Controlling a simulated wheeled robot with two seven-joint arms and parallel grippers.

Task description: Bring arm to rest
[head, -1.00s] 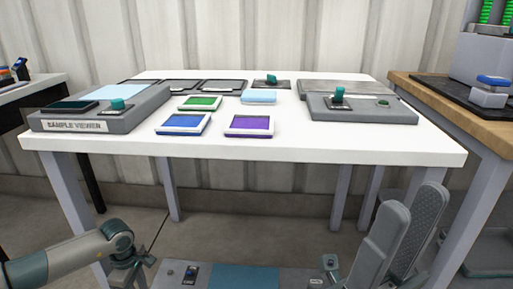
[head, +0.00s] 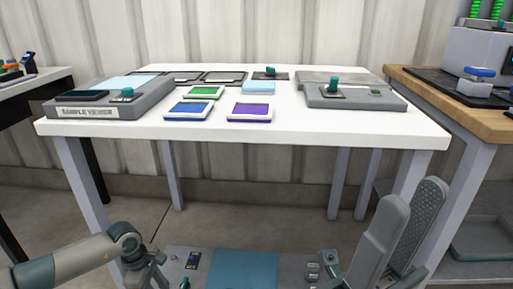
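My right gripper (head: 396,232) is at the lower right in the head view, in front of and below the white table's edge. Its two long grey fingers stand apart with a gap between them, and nothing shows between them. My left arm (head: 90,255) comes in from the lower left, low and in front of the table. Its wrist (head: 148,262) shows near the bottom, but its fingertips are not clear. Both arms are apart from the tabletop.
The white table (head: 250,137) holds a sample viewer (head: 110,105), a grey device (head: 345,92) with a teal knob, and green (head: 204,91), blue (head: 193,109) and purple (head: 249,111) panels. A wooden bench (head: 440,97) stands at the right. A side table (head: 30,82) stands at the left.

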